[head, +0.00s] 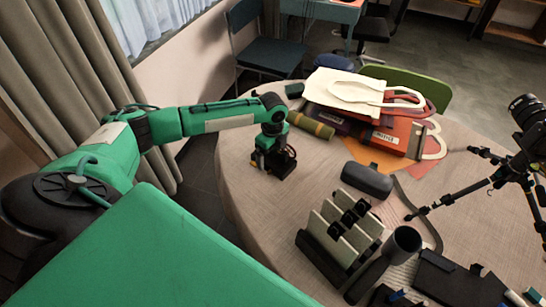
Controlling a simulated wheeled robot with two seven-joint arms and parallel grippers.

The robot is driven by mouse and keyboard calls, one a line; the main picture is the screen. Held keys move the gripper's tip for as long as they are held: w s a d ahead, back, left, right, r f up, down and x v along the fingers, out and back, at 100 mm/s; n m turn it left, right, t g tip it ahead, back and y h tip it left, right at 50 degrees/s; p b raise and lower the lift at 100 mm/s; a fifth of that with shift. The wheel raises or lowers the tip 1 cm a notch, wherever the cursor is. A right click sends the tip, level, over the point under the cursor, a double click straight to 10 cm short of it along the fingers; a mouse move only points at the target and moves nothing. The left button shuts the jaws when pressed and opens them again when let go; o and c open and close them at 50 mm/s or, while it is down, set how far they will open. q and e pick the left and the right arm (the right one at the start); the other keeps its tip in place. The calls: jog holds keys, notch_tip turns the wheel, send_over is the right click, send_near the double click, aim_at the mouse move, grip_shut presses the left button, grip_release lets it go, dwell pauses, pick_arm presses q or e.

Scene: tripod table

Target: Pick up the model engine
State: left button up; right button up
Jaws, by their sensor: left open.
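My left arm reaches in from the left over the near-left part of the table. Its gripper (273,164) points down at the table's left side and is open. Small dark parts with a yellow bit show at the fingers. I cannot tell whether these belong to the gripper or to a model engine there, and I cannot surely pick out the engine elsewhere. My right gripper is not in view.
The round cloth-covered table (235,205) holds a rack of upright pale plates (335,234), a dark case (367,180), a dark cup (403,243), an olive roll (311,124), a pile of bags (352,92) and a camera tripod (497,172). Bare cloth lies left of the rack.

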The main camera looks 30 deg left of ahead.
pick_arm(q)
jog(key=shift+c, duration=0.5)
jog(key=c, duration=1.8)
jog(key=shift+r, duration=0.1)
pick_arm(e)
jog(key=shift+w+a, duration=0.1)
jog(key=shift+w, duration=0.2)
pick_arm(q)
jog(key=shift+w+r, duration=0.1)
